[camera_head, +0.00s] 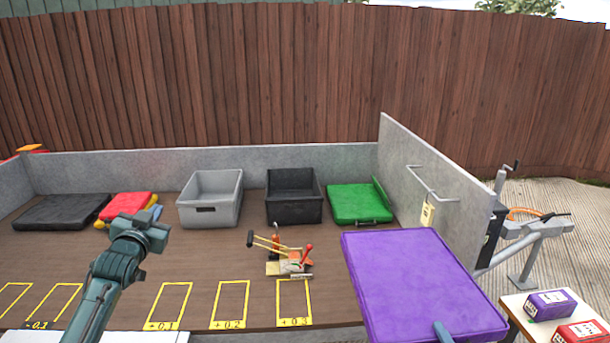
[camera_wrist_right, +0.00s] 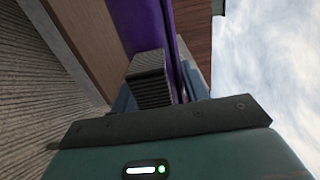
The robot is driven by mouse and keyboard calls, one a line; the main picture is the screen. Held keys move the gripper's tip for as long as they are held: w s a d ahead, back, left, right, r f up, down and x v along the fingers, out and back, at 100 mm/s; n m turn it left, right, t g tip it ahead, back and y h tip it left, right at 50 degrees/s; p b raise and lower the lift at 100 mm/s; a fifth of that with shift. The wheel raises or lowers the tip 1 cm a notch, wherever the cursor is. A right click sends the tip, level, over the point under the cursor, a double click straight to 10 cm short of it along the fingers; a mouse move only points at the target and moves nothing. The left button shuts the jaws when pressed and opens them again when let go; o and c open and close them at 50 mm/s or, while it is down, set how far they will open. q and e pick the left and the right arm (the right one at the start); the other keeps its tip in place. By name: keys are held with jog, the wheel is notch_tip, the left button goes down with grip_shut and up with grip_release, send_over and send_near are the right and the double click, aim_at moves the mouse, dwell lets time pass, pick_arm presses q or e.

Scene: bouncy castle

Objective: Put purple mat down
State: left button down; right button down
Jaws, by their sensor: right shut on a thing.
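The purple mat (camera_head: 418,280) is a flat square pad at the right end of the workbench, below the grey side wall in the head view. My right gripper (camera_head: 444,332) is shut on its near edge; only a small blue-grey part of it shows there. In the right wrist view the purple mat (camera_wrist_right: 145,25) runs between the fingers, with a ribbed dark finger pad (camera_wrist_right: 150,82) against it. I cannot tell whether the mat's underside touches the bench. My left gripper (camera_head: 140,230) is over the left part of the bench, away from the mat; its fingers are not clear.
A green mat (camera_head: 358,203), a black bin (camera_head: 293,207), a grey bin (camera_head: 210,209), red and yellow pads (camera_head: 128,206) and a black mat (camera_head: 60,211) line the back. A toggle clamp (camera_head: 289,264) stands mid-bench. Yellow outlined slots (camera_head: 230,303) at the front are empty.

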pick_arm(q)
jog(key=s+d+f+g+h, duration=0.1)
jog(key=s+d+f+g, duration=0.1)
jog(key=s+d+f, duration=0.5)
jog(key=s+d+f+g+h, duration=0.15)
jog(key=s+d+f, duration=0.25)
jog(key=s+f, duration=0.7)
jog(key=s+d+f+g, duration=0.1)
jog(key=s+d+f, duration=0.2)
jog(key=s, duration=0.4)
jog(key=s+d+f+g+h, duration=0.1)
jog(key=s+d+f, duration=0.2)
jog(key=s, duration=0.4)
jog(key=s+d+f+g+h, duration=0.1)
jog(key=s+d+f+g, duration=0.1)
jog(key=s, duration=0.5)
jog(key=shift+s+d+f+b, duration=0.3)
jog(key=shift+d+f, duration=0.15)
jog(key=shift+d, duration=0.25)
pick_arm(e)
jog(key=s+a+r, duration=0.5)
jog(key=s+r, duration=0.2)
jog(key=r, duration=0.1)
jog(key=s+a+r+m+h, duration=0.1)
jog(key=s+a+r, duration=0.3)
jog(key=s+r, duration=0.3)
jog(key=shift+a+r+h, duration=0.3)
jog(key=shift+a+r, duration=0.05)
jog(key=shift+r, duration=0.5)
